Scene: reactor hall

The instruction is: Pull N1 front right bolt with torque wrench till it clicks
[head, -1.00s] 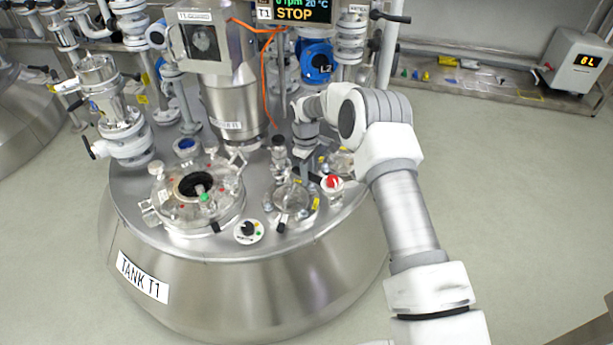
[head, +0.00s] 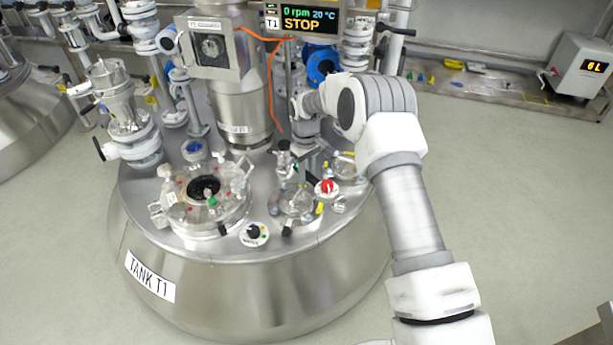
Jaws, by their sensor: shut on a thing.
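My gripper (head: 307,146) is small and partly hidden by my own wrist, above the back right of the tank T1 lid. It is shut on a dark bar-like tool (head: 309,174), which I take to be the torque wrench. The bar slants down to the right, between two round glass ports: the front one (head: 295,204) and the back right one (head: 344,166). A white round piece with a red centre (head: 327,187) shows at the bar's near end; I cannot tell if it belongs to it. The N1 label and the wrench's seat on a bolt cannot be made out.
A clamped round hatch (head: 176,209) is on the lid's left. A black knob dial (head: 254,235) is at the front edge. The motor column (head: 240,112), an orange cable (head: 270,85) and the STOP display (head: 304,18) stand behind. The floor right of the tank is open.

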